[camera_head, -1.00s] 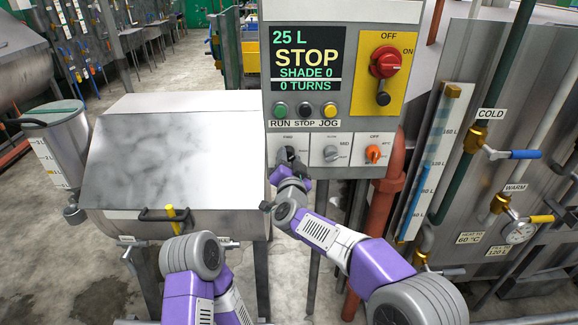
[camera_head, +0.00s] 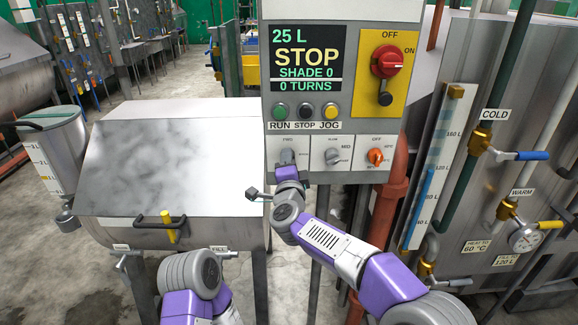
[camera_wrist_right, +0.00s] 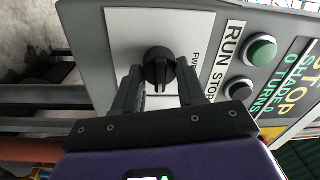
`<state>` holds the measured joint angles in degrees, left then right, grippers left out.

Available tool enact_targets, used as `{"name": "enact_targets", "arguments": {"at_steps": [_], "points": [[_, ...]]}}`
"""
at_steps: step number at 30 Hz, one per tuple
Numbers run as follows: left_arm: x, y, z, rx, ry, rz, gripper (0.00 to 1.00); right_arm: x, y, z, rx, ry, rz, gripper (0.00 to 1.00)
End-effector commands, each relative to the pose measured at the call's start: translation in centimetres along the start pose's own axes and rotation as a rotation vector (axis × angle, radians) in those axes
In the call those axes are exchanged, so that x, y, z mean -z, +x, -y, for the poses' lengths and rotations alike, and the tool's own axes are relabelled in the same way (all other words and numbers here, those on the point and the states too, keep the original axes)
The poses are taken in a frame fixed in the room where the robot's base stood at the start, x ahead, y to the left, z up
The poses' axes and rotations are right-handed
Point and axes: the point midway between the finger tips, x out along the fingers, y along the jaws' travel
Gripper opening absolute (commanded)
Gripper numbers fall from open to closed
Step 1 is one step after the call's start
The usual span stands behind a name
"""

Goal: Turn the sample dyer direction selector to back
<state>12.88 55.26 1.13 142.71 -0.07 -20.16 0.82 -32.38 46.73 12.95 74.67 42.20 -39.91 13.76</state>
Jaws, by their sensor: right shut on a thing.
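The sample dyer direction selector is the leftmost dial on the control box's lower panel (camera_head: 334,167). In the right wrist view it is a dark round knob (camera_wrist_right: 160,66) by the FWD label, its ridge pointing to the bottom of the picture. My right gripper (camera_head: 287,158) is shut on the knob, one finger on each side of it in the wrist view (camera_wrist_right: 160,90). In the head view the gripper hides most of the knob. The BACK marking cannot be made out. My left gripper is not in view; only part of the left arm shows.
A middle dial (camera_head: 333,156) and an orange dial (camera_head: 376,156) sit to the right. Green, black and yellow buttons are above, under the STOP screen (camera_head: 306,58). A metal dyer lid (camera_head: 170,165) stands left; a red pipe (camera_head: 388,215) runs below right.

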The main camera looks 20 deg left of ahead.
Motion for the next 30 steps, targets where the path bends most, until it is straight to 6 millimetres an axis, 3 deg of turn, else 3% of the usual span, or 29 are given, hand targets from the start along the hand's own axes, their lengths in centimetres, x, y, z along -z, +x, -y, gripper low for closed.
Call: {"name": "enact_targets", "arguments": {"at_steps": [16,17,21,30], "points": [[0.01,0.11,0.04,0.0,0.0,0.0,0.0,-0.06,0.0,-0.04,-0.001,0.024,0.0,0.1],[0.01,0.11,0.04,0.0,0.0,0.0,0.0,-0.07,0.0,-0.04,-0.001,0.024,0.0,0.45],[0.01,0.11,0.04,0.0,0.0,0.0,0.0,-0.06,0.0,-0.03,-0.001,0.023,0.0,0.66],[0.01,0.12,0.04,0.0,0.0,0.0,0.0,-0.04,-0.09,0.0,0.0,0.022,0.0,0.66]]}}
